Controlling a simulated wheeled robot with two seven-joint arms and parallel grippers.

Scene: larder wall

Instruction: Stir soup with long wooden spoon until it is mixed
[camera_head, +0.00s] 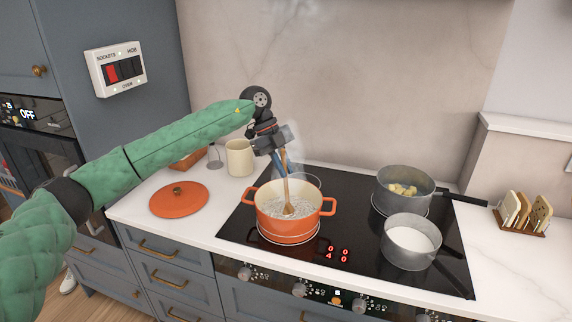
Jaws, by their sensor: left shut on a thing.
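An orange pot (290,227) with two side handles stands on the left part of the black hob. It holds a pale, watery, swirled liquid, the soup (274,206). The wooden spoon (285,175) stands nearly upright in the pot, its bowl end down in the soup. My left gripper (279,156) is above the pot, pointing down, and is shut on the upper part of the spoon. A see-through rounded shape and steam show behind the spoon. My right gripper is not in view.
A grey pan (391,203) with yellowish pieces and a saucepan (404,259) of white liquid stand right on the hob (345,210). The orange lid (179,199) and a cream jug (240,158) are left. A rack of boards (523,213) stands far right.

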